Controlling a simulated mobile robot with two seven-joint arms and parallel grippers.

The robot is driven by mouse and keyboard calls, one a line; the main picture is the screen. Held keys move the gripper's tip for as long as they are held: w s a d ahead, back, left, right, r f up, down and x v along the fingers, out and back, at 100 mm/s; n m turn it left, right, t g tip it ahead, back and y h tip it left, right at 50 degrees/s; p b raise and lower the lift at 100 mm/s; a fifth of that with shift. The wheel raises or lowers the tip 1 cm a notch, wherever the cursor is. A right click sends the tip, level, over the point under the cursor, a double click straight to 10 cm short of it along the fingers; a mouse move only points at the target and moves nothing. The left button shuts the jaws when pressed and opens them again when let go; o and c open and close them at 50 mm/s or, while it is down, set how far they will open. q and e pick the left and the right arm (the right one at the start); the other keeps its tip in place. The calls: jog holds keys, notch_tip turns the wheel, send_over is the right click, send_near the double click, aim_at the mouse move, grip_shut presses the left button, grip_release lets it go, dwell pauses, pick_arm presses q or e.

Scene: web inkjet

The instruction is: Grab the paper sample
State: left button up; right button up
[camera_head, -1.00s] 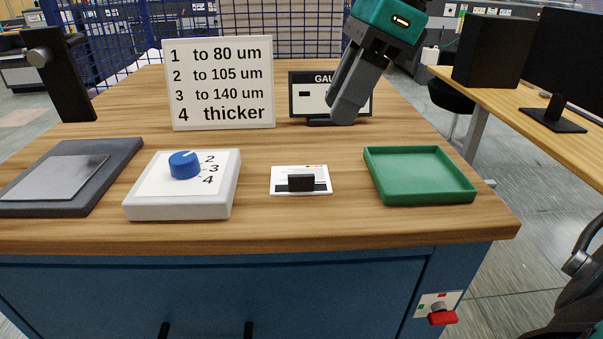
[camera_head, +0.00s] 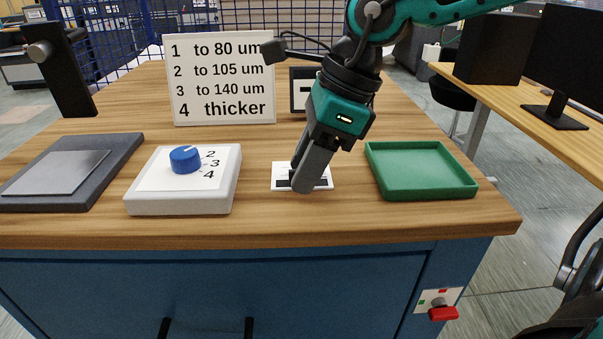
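The paper sample (camera_head: 282,183) is a small white card with dark printing, flat on the wooden table between the dial block and the green tray. My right gripper (camera_head: 301,188) comes down from above, tilted, with its fingers right over the sample. The fingers hide the middle of the card and the small black block that stood on it. The fingers overlap in this view, so I cannot tell whether they are open or shut, or touching the block. My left gripper is not in view.
A white block with a blue dial (camera_head: 185,159) stands left of the sample, and a grey pad with a plate (camera_head: 55,172) further left. A green tray (camera_head: 422,191) is at right. Behind stand a thickness sign (camera_head: 220,80) and a partly hidden gauge display (camera_head: 301,90).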

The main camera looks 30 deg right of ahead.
grip_shut()
jog(key=shift+r, duration=0.15)
dwell(0.4)
